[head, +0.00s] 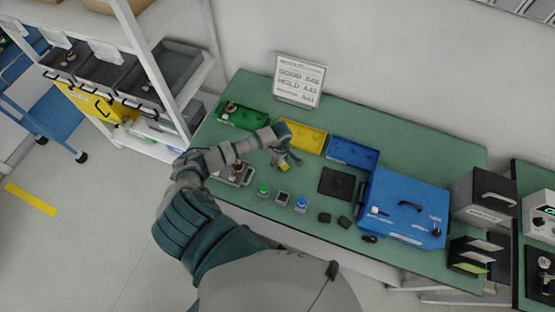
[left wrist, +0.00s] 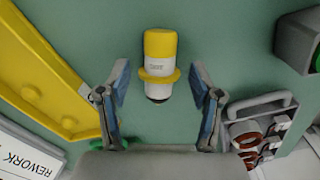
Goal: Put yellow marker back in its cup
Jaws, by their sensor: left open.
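The yellow marker (left wrist: 158,50) has a yellow cap, a white printed body and a yellow collar above a dark end. It lies between the spread fingers of my left gripper (left wrist: 160,84), with a gap on both sides. In the head view, my left gripper (head: 284,158) is over the green bench in front of the yellow tray, with yellow showing at its fingers. Three small grey cups stand in a row: one with a green top (head: 263,188), one with a dark top (head: 283,195), one with a blue top (head: 301,203). My right gripper is out of view.
Green (head: 242,117), yellow (head: 303,138) and blue (head: 353,152) trays line the back. A grey fixture with reddish rings (left wrist: 246,133) sits near the gripper. A black pad (head: 337,183) and a blue case (head: 403,204) are to the right.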

